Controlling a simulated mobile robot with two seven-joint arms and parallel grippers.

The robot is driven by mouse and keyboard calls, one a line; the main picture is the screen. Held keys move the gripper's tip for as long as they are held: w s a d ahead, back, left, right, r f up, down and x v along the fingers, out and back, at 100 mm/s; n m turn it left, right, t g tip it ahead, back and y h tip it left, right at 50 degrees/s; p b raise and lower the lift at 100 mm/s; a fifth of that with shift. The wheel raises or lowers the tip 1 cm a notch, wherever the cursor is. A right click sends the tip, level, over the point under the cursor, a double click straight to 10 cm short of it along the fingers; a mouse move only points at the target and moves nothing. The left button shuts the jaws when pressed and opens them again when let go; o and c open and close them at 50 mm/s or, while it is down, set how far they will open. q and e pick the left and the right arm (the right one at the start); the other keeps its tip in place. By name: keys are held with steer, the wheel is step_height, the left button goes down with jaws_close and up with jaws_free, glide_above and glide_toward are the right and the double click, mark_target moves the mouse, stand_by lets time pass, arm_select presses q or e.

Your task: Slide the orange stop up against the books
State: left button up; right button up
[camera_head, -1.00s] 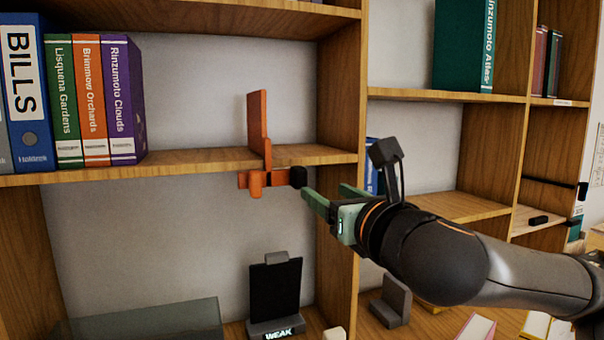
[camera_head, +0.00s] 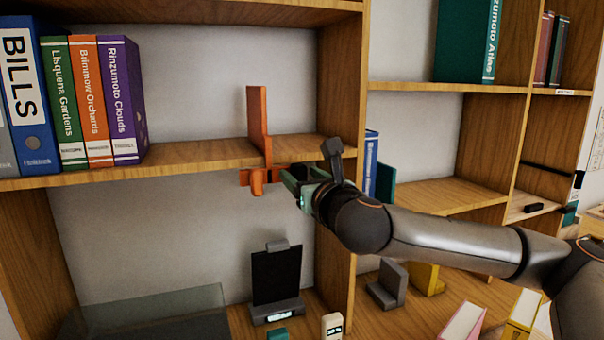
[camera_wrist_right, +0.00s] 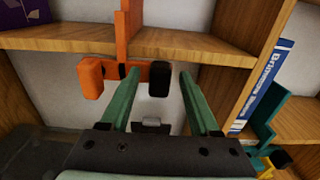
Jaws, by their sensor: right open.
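The orange stop (camera_head: 257,118) stands upright on the middle shelf, its lower part hanging over the front edge. It also shows in the wrist view (camera_wrist_right: 130,28), with an orange block on the left of its crosspiece and a black knob (camera_wrist_right: 159,80) on the right. The purple book (camera_head: 124,98), orange book (camera_head: 91,105) and green book (camera_head: 65,110) stand left of it, with bare shelf between. My right gripper (camera_head: 287,178) is open; in the wrist view its green fingers flank the black knob. Contact cannot be told. My left gripper is out of view.
The blue BILLS binder (camera_head: 28,100) stands left of the books. A wooden upright (camera_head: 340,230) bounds the bay on the right. Below are a dark display stand (camera_head: 276,275) and a glass-like box (camera_head: 150,312). A blue book (camera_head: 371,165) stands in the neighbouring bay.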

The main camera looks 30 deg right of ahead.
steer(key=shift+w, duration=0.15)
jaws_close()
stand_by(0.5)
stand_by(0.9)
